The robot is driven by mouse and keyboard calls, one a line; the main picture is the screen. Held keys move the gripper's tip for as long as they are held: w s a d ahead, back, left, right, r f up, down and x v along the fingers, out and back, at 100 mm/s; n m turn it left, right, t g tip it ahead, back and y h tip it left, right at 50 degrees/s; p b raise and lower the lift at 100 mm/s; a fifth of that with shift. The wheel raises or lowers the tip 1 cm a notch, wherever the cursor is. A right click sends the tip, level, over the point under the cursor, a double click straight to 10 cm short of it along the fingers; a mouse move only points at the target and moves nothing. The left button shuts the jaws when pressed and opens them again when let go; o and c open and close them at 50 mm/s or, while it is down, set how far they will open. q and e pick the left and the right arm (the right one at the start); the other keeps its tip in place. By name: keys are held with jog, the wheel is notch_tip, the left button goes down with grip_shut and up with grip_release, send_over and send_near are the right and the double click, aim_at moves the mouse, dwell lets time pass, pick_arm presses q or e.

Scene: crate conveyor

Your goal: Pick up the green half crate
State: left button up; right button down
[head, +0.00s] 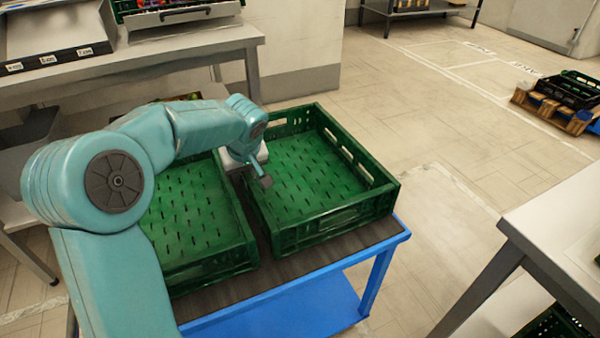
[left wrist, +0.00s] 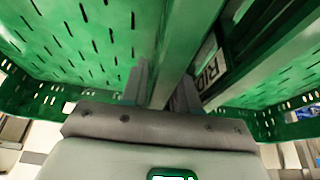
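Two green half crates stand side by side on a blue-framed cart (head: 300,300) with a dark top. The right crate (head: 335,215) and the left crate (head: 215,265) are both empty, with slotted floors. My left gripper (head: 255,172) is low over the adjoining walls between them, with one dark finger inside the right crate. In the left wrist view its fingers (left wrist: 160,92) stand apart, on either side of a green crate rim (left wrist: 185,45). Firm contact with the rim cannot be made out. My left arm hides part of the left crate. My right gripper is out of view.
A grey table (head: 180,48) at the upper left holds another green crate (head: 170,18). A second table (head: 565,225) stands at the right edge. A dark crate sits on a wooden pallet (head: 545,110) far right. The floor between is clear.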

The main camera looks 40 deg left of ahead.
pick_arm(q)
grip_shut()
jog(key=shift+r, duration=0.1)
jog(key=shift+r, duration=0.1)
